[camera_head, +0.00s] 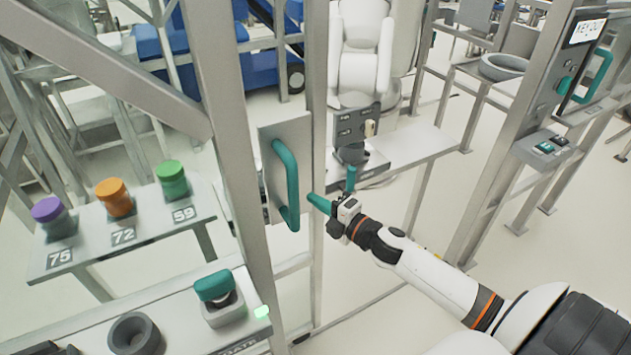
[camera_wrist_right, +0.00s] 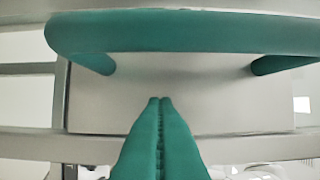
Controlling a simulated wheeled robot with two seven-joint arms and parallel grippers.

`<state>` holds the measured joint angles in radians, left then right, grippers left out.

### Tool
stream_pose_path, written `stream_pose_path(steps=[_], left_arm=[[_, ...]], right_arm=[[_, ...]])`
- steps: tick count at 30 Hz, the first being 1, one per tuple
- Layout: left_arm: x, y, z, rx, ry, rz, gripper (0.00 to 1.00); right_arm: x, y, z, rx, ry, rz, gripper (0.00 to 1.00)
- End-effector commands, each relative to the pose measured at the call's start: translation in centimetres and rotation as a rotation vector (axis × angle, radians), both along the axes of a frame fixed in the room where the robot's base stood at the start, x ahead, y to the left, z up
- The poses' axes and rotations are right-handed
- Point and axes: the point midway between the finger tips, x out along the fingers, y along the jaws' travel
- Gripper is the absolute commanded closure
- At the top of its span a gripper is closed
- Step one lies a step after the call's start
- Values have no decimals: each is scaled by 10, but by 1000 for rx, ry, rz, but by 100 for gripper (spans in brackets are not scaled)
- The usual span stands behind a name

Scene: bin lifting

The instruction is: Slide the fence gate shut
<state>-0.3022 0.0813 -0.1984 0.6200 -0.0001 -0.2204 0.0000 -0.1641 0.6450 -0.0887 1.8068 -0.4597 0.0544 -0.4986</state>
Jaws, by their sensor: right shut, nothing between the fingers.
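The grey metal fence gate has a flat plate (camera_head: 268,187) with a teal bar handle (camera_head: 287,185). Its upright frame (camera_head: 314,120) stands left of the fence post (camera_head: 505,155), with a wide gap between them. My right gripper (camera_head: 313,198) is just right of the handle's lower part, fingers shut and empty, pointing left. In the right wrist view the teal fingertips (camera_wrist_right: 160,100) are together, pointing at the plate (camera_wrist_right: 215,95) below the handle bar (camera_wrist_right: 190,32). I cannot tell whether they touch anything. My left gripper is out of view.
A bench (camera_head: 130,235) with purple, orange and green knobs is at left. A nearer panel (camera_head: 170,320) has a teal mushroom button and a lit green lamp. A white robot arm (camera_head: 360,55) stands behind the gap. A key box (camera_head: 570,75) is on the right post.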

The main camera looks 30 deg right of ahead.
Motion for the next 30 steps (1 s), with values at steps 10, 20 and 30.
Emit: stream_pose_path(steps=[10,20,30], left_arm=[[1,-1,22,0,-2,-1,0],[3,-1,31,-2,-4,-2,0],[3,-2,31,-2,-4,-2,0]], right_arm=[[56,7,2,-1,4,-3,100],[51,-25,0,0,2,-1,100],[51,-26,0,1,1,0,100]])
